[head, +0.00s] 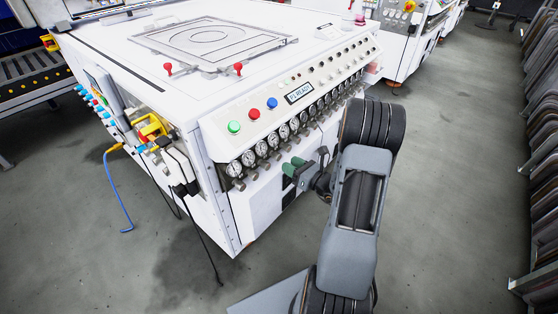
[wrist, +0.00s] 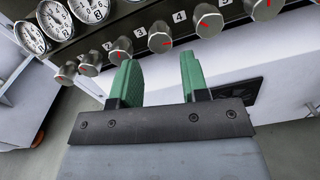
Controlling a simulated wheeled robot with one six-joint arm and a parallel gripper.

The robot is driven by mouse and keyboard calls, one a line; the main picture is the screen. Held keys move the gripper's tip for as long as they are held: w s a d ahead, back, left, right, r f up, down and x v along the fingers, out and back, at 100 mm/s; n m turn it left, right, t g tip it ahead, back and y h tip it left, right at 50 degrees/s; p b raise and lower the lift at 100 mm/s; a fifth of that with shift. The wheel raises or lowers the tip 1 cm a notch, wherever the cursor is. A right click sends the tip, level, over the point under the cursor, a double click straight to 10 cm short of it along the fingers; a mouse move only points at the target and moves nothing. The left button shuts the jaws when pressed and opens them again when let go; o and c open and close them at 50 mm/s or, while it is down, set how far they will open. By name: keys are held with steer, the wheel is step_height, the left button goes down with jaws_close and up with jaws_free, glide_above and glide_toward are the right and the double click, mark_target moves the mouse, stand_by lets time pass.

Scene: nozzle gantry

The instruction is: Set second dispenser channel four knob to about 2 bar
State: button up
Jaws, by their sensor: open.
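A row of grey knobs with red marks runs along the dark strip of the white machine in the wrist view, with printed numbers 2 to 5 between them. The label 4 (wrist: 179,16) lies between one knob (wrist: 160,40) and another knob (wrist: 208,20); I cannot tell which belongs to it. Their gauges are out of that view. In the head view, the gauge row (head: 262,149) shows, its readings too small to read. My gripper (wrist: 157,62), with green fingers, is open and empty below the knobs, touching none. It also shows in the head view (head: 293,167).
The white machine (head: 285,205) has a green button (head: 234,127), a blue button (head: 272,102) and a small display (head: 298,93) above the gauges. A blue hose (head: 119,198) and dark cables hang at its left side. Grey floor (head: 440,190) is clear to the right.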

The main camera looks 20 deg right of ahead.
mark_target(279, 158)
steer(key=shift+b+x, duration=0.5)
steer(key=shift+x, duration=2.45)
steer(key=c, duration=0.6)
steer(key=shift+c, duration=0.2)
